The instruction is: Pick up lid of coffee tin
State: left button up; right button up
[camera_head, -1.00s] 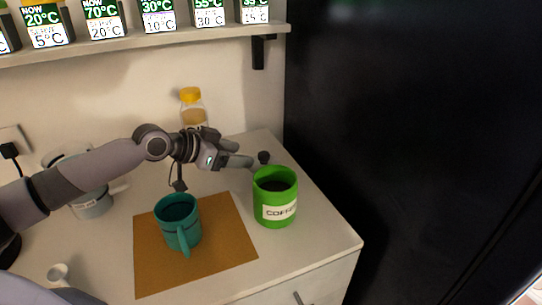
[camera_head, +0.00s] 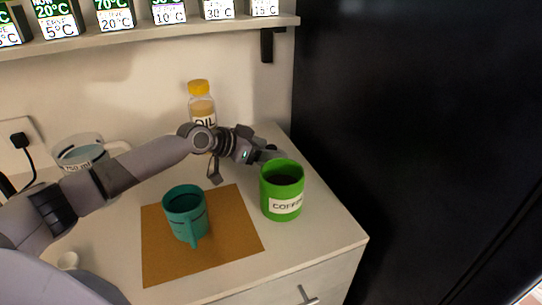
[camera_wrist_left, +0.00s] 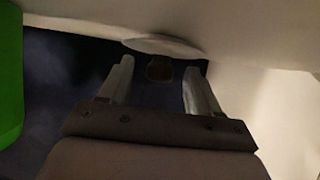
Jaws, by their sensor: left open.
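The green coffee tin (camera_head: 281,197), labelled COFFEE, stands without its lid at the right of the counter; its dark inside shows. In the left wrist view its green side (camera_wrist_left: 10,70) fills the left edge. The lid (camera_wrist_left: 165,45) shows there as a pale disc with a dark brown knob (camera_wrist_left: 159,69). The knob appears between the spread fingers of my left gripper (camera_wrist_left: 160,66); I cannot tell whether they touch it. In the head view my left gripper (camera_head: 270,154) is just behind the tin and hides the lid. My right gripper is out of view.
A teal mug (camera_head: 186,215) stands on an orange-brown mat (camera_head: 235,235). An oil bottle (camera_head: 201,104) stands by the wall, and a measuring jug (camera_head: 80,150) is at the left. The counter's right edge is close to the tin; a black panel (camera_head: 420,130) rises beyond.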

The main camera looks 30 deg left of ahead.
pick_arm(q)
jog(key=c, duration=1.1)
jog(key=shift+c, duration=0.2)
